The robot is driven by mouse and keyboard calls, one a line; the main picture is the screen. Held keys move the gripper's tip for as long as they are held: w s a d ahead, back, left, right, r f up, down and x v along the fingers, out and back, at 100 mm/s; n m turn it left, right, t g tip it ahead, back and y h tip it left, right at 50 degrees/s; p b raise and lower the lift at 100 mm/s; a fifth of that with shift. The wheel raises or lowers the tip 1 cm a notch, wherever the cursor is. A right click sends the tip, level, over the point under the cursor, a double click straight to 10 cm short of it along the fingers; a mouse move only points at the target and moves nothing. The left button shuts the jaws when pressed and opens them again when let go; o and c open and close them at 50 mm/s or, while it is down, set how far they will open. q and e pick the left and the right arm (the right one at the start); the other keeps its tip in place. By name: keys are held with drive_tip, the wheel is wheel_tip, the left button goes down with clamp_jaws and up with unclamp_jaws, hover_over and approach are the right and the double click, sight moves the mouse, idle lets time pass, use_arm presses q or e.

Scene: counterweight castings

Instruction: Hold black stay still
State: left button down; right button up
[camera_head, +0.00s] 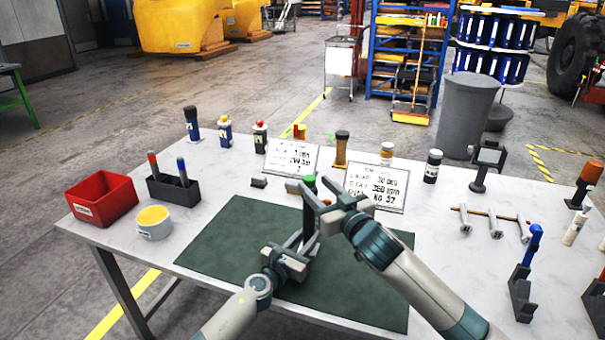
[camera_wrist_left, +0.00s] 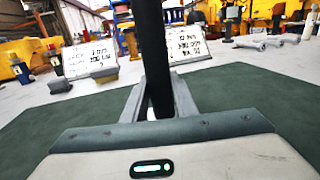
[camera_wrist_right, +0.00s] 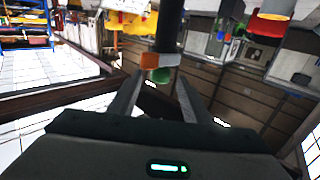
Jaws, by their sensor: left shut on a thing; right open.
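The black stay (camera_head: 309,213) stands upright over the dark green mat (camera_head: 225,240), with a green top. My left gripper (camera_head: 303,240) is shut on its lower part. In the left wrist view the stay (camera_wrist_left: 154,60) rises between the two fingers. My right gripper (camera_head: 311,197) is open beside the stay's upper end. In the right wrist view a dark post (camera_wrist_right: 170,25) with an orange and green end lies ahead of the open fingers. I cannot tell whether they touch it. The stay's foot is hidden by my left gripper.
Two printed cards (camera_head: 376,187) (camera_head: 291,160) stand behind the mat. A red bin (camera_head: 100,196), a black holder (camera_head: 173,190) and a yellow-topped tub (camera_head: 154,223) are at left. Rods (camera_head: 494,224) and a blue-handled tool stand (camera_head: 522,290) are at right. The mat's left part is clear.

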sight(307, 177)
drive_tip(key=x, duration=0.8)
drive_tip(key=shift+c, duration=0.2)
clamp_jaws()
wheel_tip(307, 177, up, 12)
drive_tip(key=shift+o, duration=0.2)
unclamp_jaws()
drive_tip(key=shift+s, duration=0.1)
drive_tip(key=v, duration=1.1)
drive_tip(key=shift+s+d, duration=0.2)
drive_tip(key=shift+s, duration=0.1)
